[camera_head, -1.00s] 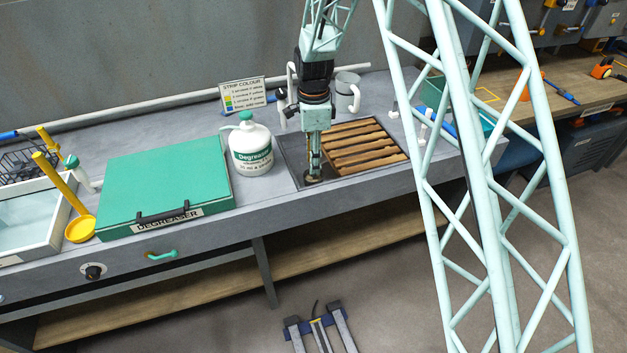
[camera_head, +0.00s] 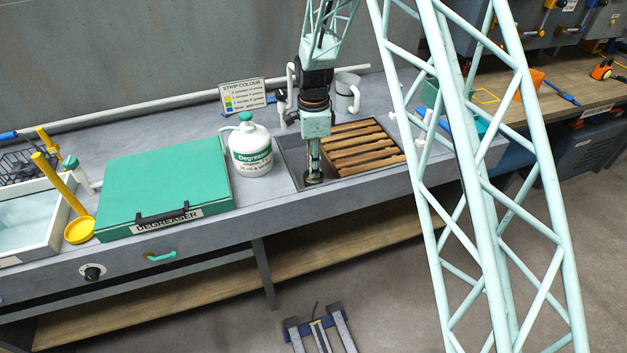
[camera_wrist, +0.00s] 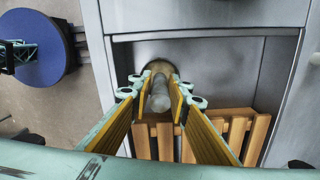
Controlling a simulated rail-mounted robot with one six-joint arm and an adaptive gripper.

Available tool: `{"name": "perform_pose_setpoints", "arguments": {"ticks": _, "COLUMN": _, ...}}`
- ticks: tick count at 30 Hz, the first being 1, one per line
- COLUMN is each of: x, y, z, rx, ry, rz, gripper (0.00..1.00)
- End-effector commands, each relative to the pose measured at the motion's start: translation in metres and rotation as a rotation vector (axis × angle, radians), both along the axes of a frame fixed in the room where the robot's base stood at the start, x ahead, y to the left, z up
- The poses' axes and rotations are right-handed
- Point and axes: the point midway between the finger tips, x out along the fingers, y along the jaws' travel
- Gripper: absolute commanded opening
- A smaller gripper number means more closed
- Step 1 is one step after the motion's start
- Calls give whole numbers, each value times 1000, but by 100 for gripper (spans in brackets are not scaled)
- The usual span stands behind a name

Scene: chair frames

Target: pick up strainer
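The strainer shows in the wrist view as a round brownish disc at the sink's far wall with a grey rod-like handle (camera_wrist: 159,101) pointing toward the camera. My gripper (camera_wrist: 161,76) has its two padded fingers on either side of that handle. Whether the pads press on it is unclear. In the head view my gripper (camera_head: 314,172) points down into the left part of the sink, over the dark round strainer base (camera_head: 313,181). The handle is hidden there by the fingers.
The sink's wooden slatted rack (camera_head: 362,152) is close on the right of my gripper. A white degreaser bottle (camera_head: 250,152) stands left of the sink, beside a green-lidded box (camera_head: 163,182).

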Motion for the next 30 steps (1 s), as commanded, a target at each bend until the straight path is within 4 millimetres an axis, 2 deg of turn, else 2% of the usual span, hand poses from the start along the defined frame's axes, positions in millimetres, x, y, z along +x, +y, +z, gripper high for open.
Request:
{"name": "perform_pose_setpoints", "arguments": {"ticks": 1, "x": 0, "y": 0, "z": 0, "rx": 0, "ry": 0, "rz": 0, "gripper": 12}}
{"name": "perform_pose_setpoints", "arguments": {"ticks": 5, "x": 0, "y": 0, "z": 0, "rx": 0, "ry": 0, "rz": 0, "gripper": 0}}
{"name": "perform_pose_setpoints", "arguments": {"ticks": 17, "x": 0, "y": 0, "z": 3, "rx": 0, "ry": -1, "rz": 0, "gripper": 0}}
{"name": "perform_pose_setpoints", "arguments": {"ticks": 23, "x": 0, "y": 0, "z": 16, "rx": 0, "ry": -1, "rz": 0, "gripper": 0}}
{"name": "perform_pose_setpoints", "arguments": {"ticks": 30, "x": 1, "y": 0, "z": 47, "rx": 0, "ry": -2, "rz": 0, "gripper": 0}}
